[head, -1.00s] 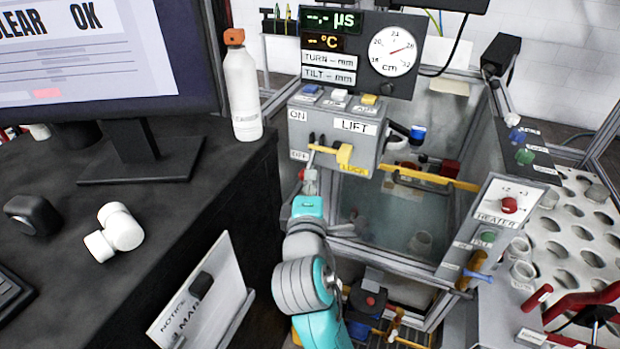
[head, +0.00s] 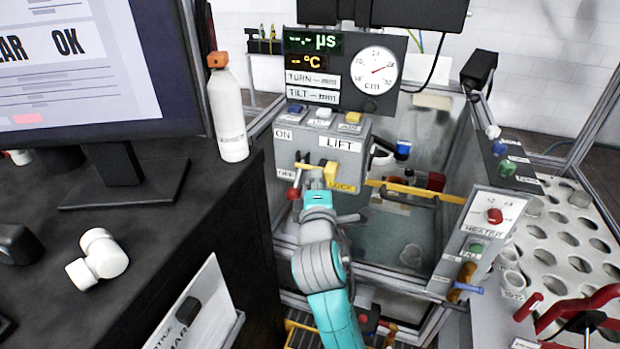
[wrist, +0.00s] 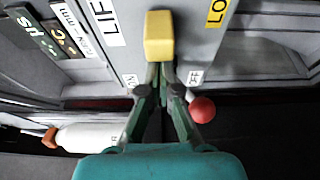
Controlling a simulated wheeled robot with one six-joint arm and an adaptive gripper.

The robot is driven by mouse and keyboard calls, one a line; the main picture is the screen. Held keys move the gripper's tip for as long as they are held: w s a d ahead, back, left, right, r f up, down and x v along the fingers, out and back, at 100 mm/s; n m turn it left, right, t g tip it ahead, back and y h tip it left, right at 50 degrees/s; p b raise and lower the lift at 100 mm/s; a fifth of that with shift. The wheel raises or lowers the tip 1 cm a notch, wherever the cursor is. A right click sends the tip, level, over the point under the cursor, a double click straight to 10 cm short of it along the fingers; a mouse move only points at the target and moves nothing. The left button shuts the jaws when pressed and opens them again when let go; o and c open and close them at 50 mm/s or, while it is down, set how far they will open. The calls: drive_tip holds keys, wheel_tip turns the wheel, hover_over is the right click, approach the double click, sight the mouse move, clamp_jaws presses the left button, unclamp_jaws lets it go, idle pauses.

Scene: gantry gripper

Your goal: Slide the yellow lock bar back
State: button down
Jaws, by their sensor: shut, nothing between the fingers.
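The yellow lock bar (head: 330,172) sits on the front of the grey LIFT box (head: 350,165), beside the yellow LOCK label (head: 343,188). In the wrist view its block-like yellow end (wrist: 158,36) is just beyond my fingertips. My gripper (wrist: 160,72) is shut and empty, with its tips at or very near the block's near edge; I cannot tell whether they touch. In the head view my gripper (head: 316,184) is just below the bar and partly hides the box's lower front. A red lever knob (head: 293,194) hangs left of it, also seen in the wrist view (wrist: 202,109).
A white bottle (head: 229,112) stands on the black desk (head: 215,188) at left. A glass-sided tank (head: 400,225) lies right of the box, with a yellow rail (head: 415,193) across it. The HEATER panel (head: 485,215) is further right.

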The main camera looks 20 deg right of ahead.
sight(336, 172)
drive_tip(key=shift+s+d, duration=0.7)
drive_tip(key=shift+d, duration=0.25)
drive_tip(key=shift+s+d, duration=0.7)
drive_tip(key=shift+d, duration=0.35)
